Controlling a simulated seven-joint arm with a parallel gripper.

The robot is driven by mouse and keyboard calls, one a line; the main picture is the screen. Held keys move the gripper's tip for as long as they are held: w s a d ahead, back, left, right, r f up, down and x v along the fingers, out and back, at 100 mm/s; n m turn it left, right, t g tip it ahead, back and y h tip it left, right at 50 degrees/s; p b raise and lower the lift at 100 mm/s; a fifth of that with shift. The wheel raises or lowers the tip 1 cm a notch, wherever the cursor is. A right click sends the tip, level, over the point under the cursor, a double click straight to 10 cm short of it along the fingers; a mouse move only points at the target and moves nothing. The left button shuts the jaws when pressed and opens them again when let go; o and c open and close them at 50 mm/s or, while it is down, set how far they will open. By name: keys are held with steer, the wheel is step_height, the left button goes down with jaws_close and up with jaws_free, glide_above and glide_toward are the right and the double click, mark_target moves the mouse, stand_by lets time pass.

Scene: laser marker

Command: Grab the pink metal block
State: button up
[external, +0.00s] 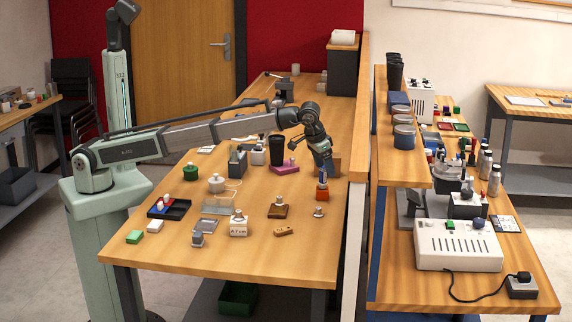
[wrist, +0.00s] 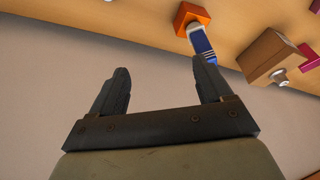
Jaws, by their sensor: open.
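A pink block (external: 284,169) with a silver knob on top lies on the wooden table, left of my gripper in the external view. In the wrist view a pink piece (wrist: 310,56) shows at the right edge, cut off by the frame. I cannot tell for sure that it is the same block. My gripper (external: 323,163) hangs over the right side of the table. In the wrist view my gripper (wrist: 162,72) is open, with its fingers wide apart and nothing between them. The pink block is apart from the fingers.
An orange block (wrist: 192,17) with a blue and white piece (wrist: 203,44) is close to my fingers. A brown block (wrist: 264,54) is beside it. A black cup (external: 277,150) stands behind the pink block. A partition (external: 355,190) runs along the table's right edge.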

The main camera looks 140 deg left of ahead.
steer(key=s+a+n+g+h, duration=0.1)
steer(key=s+a+n, duration=0.4)
steer(key=s+a, duration=0.9)
steer(key=s+a+n+g, duration=0.1)
steer(key=s+a+n, duration=0.3)
steer(key=s+a, duration=1.05)
steer(key=s+f, duration=0.2)
steer(key=f, duration=0.2)
steer(key=s+f, duration=0.2)
steer(key=f, duration=0.2)
steer(key=s+d+f, duration=0.1)
steer(key=f, duration=0.3)
steer(key=shift+s+f, duration=0.4)
steer(key=c, duration=1.3)
